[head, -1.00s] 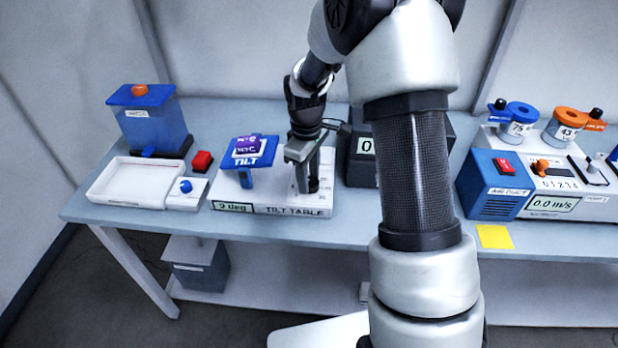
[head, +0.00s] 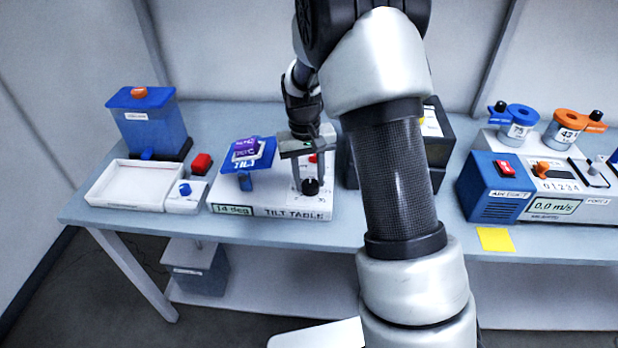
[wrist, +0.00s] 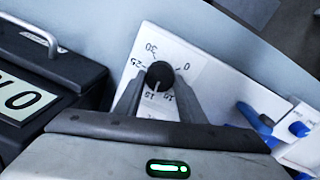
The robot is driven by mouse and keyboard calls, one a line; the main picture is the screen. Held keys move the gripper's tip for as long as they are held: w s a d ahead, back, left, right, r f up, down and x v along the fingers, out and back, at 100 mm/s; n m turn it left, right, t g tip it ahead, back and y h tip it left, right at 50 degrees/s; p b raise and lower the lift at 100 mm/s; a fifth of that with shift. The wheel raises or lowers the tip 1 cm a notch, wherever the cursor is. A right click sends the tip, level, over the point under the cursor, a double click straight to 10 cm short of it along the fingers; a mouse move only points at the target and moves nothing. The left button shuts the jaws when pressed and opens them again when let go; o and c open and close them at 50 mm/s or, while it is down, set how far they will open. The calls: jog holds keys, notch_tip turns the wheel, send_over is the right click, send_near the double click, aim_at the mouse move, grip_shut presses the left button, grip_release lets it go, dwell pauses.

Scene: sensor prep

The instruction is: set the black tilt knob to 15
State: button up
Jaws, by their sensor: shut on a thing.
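The black tilt knob (head: 311,186) stands on the right part of the white tilt table base (head: 285,212). In the wrist view the knob (wrist: 160,73) sits between both fingertips, and my gripper (wrist: 159,84) is shut on it. Its pale pointer mark faces the dial numbers near 15, but the fingers partly crowd the scale. In the head view my gripper (head: 310,172) reaches down over the knob. The display (head: 234,210) on the base's front reads 14 deg. The blue tilt plate (head: 262,163), carrying a purple item, leans on its post.
A white tray (head: 110,190), a red button (head: 201,163) and a blue container (head: 150,125) stand at left. A dark box (wrist: 50,70) with a handle is close beside the base. A blue device (head: 487,190) is farther right.

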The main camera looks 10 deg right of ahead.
aim_at(305, 183)
jog(key=shift+m, duration=0.6)
jog(key=o, duration=1)
jog(key=shift+o, duration=0.2)
notch_tip(305, 183, up, 17)
jog(key=a+p, duration=0.1)
jog(key=shift+r, duration=0.2)
jog(key=shift+r, duration=0.1)
jog(key=s+d+r+n+t+p, duration=0.1)
jog(key=s+r+t+p, duration=0.35)
jog(key=s+r, duration=1.15)
jog(key=s+f+t+p, duration=0.1)
jog(key=s+f, duration=0.1)
jog(key=s, duration=0.7)
jog(key=shift+s+f+y+p, duration=0.3)
jog(key=shift+s+f+p, duration=0.1)
